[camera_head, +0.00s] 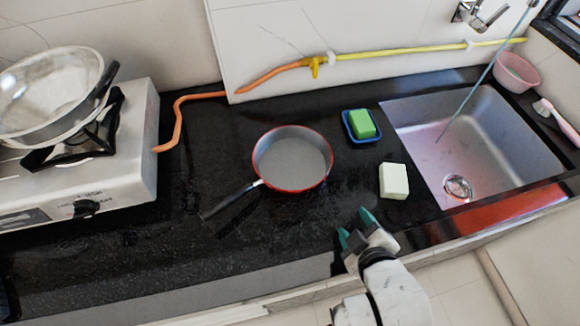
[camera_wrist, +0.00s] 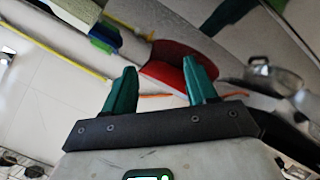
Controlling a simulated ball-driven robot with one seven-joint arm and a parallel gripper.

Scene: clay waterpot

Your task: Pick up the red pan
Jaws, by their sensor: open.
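The red pan (camera_head: 292,160) rests upright on the dark counter, with a red rim, a grey inside and a black handle (camera_head: 230,200) pointing to the lower left. Its red side shows in the wrist view (camera_wrist: 168,76), behind and between my fingers. My gripper (camera_head: 355,226) has teal fingers and is open and empty, to the lower right of the pan and apart from it. The fingers also show in the wrist view (camera_wrist: 160,66). The handle is not clear in the wrist view.
A white block (camera_head: 394,181) and a green sponge (camera_head: 361,123) in a blue dish lie right of the pan. The sink (camera_head: 480,130) is farther right. A stove (camera_head: 120,150) with a metal pot (camera_head: 50,90) stands left. An orange hose (camera_head: 180,105) runs behind. The counter left of the pan is clear.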

